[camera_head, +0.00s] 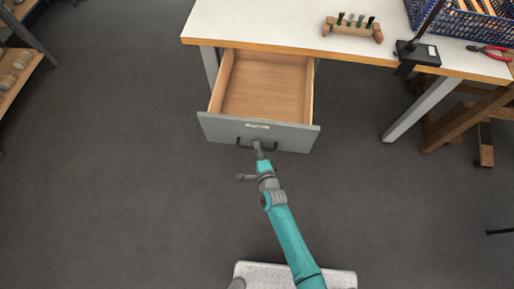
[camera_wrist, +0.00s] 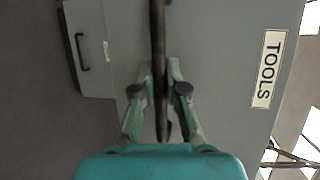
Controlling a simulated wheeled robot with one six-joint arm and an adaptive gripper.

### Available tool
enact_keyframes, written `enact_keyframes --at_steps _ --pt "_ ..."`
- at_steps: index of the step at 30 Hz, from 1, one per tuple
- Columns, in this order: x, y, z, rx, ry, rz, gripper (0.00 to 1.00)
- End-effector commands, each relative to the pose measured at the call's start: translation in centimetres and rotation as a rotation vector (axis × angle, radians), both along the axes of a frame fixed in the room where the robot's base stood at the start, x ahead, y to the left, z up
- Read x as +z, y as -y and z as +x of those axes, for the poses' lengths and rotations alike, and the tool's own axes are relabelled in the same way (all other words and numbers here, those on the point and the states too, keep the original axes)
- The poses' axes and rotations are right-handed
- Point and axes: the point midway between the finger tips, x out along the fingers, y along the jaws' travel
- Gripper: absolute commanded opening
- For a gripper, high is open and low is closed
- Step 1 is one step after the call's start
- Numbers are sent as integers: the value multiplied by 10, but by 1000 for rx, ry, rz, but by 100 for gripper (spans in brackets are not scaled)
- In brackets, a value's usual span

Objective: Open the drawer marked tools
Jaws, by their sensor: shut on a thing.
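The tools drawer (camera_head: 215,128) is pulled out from under the workbench, and its wooden inside looks empty. Its grey front fills the middle of the wrist view (camera_wrist: 215,60). The label TOOLS (camera_wrist: 267,69) shows on the right there. A dark bar handle (camera_wrist: 158,35) runs down the picture between the two fingers. My gripper (camera_wrist: 160,92) is shut on this handle. In the head view my gripper (camera_head: 258,150) is at the drawer front, and the fingers hide part of the handle.
Another grey front with a dark handle (camera_wrist: 81,52) shows at left in the wrist view. The white bench top (camera_head: 260,22) holds a wooden block with brushes (camera_head: 352,28), a blue crate (camera_head: 470,22), a black stand (camera_head: 418,52) and red pliers (camera_head: 490,50). Floor around the drawer is clear.

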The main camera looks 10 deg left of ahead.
Motion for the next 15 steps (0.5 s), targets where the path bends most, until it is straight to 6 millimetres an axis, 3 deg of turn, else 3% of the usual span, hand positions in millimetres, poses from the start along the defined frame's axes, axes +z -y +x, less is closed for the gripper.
enact_keyframes --at_steps 12,13,15 --pt "-1 0 0 0 -1 0 0" --pt "-1 0 0 0 -1 0 17" --pt "-1 0 0 0 -1 0 34"
